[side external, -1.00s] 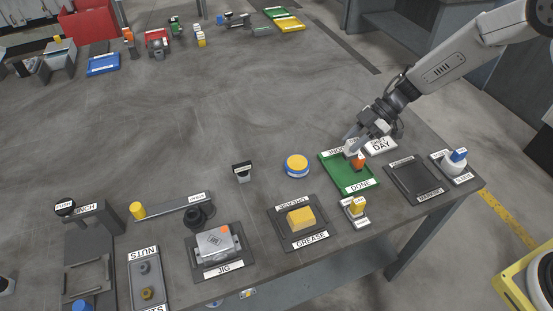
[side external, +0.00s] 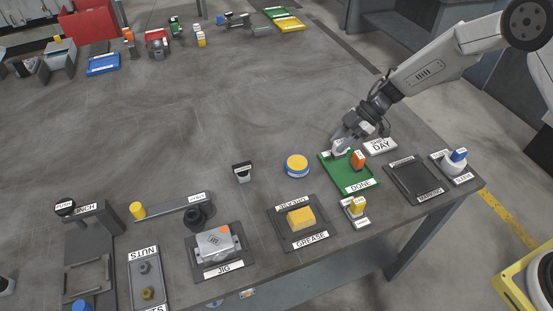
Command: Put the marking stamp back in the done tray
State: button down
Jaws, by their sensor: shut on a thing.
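The green done tray (side external: 338,176) lies on the table at the right, with a white DONE label on its near edge. My gripper (side external: 338,146) is low over the tray's far left corner. It is shut on a small pale thing, apparently the marking stamp (side external: 338,154), mostly hidden by the fingers. I cannot tell whether it touches the tray floor. An upright orange piece (side external: 358,160) stands in the tray, to the right of my gripper and apart from it.
A white DAY block (side external: 380,146) lies right of the tray, and the dark marking tray (side external: 415,180) further right. A blue-and-yellow round thing (side external: 297,165) is to the left. A yellow-topped stamp (side external: 356,208) stands in front.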

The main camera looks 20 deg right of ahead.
aim_at(338, 154)
jog(key=shift+f, duration=2.45)
jog(key=shift+f, duration=0.2)
jog(key=shift+c, duration=1.6)
grip_release()
jog(key=shift+r, duration=0.1)
jog(key=shift+v, duration=3.9)
jog(key=shift+w, duration=0.1)
